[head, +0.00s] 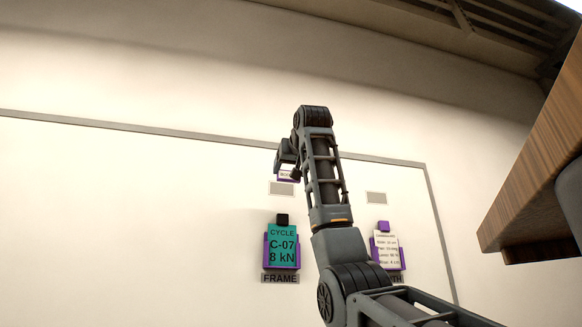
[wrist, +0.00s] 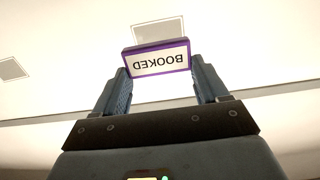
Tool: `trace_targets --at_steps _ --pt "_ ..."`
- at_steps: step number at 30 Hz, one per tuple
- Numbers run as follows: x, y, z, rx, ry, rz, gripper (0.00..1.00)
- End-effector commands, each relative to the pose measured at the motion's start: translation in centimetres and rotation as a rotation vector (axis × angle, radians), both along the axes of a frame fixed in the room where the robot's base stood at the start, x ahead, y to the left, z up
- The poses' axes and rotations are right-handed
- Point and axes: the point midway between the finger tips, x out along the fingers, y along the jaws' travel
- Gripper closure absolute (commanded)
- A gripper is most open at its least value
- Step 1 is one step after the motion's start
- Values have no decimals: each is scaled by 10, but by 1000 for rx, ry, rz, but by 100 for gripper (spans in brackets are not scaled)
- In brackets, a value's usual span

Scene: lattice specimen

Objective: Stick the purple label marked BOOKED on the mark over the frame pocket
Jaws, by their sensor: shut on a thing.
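My gripper (head: 287,159) is up at the whiteboard, above the frame pocket (head: 267,252). In the wrist view its two fingers (wrist: 160,68) are shut on the purple-edged label marked BOOKED (wrist: 157,58), whose text reads upside down there. In the head view only the lower part of the label (head: 287,178) shows under the gripper. A grey rectangular mark (head: 283,189) lies on the board just below the label and over the frame pocket. In the wrist view this mark (wrist: 158,29) is partly hidden by the label. I cannot tell whether the label touches the board.
The frame pocket holds a teal card (head: 283,246) reading CYCLE C-07 8 kN. To the right, another purple pocket (head: 402,258) holds a white card, with a second grey mark (head: 376,198) above it. A wooden piece (head: 530,170) juts in at the right.

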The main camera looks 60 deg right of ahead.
Motion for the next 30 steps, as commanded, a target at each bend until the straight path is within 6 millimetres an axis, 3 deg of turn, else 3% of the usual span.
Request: trace_targets --at_steps 15,29,30 --pt "28 -33 1 2 2 -1 53" --pt "32 -38 0 0 0 0 53" --pt "32 -38 0 0 0 0 30"
